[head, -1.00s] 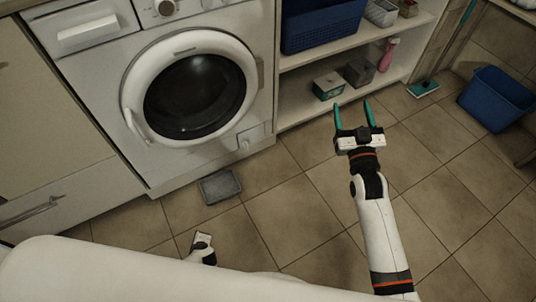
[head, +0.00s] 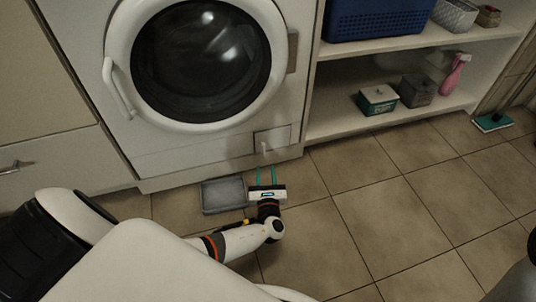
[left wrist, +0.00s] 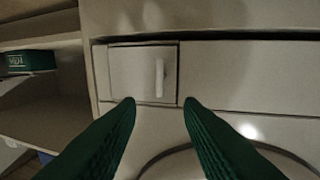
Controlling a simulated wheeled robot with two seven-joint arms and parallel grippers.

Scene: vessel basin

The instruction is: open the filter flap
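The filter flap (head: 272,140) is a small square panel at the lower right of the washing machine front, closed flush in its frame. It has a small pale upright handle (head: 264,147). My left gripper (head: 266,175) is low in front of the flap, its two green fingers apart with nothing between them. In the left wrist view the flap (left wrist: 130,72) and its handle (left wrist: 159,78) lie beyond the fingertips of the gripper (left wrist: 159,103). The handle is in line with the gap and does not appear touched. My right gripper is out of view.
A grey shallow tray (head: 223,195) lies on the floor just left of my left gripper. The round washer door (head: 200,60) above is shut. A shelf unit (head: 340,125) with boxes stands to the right.

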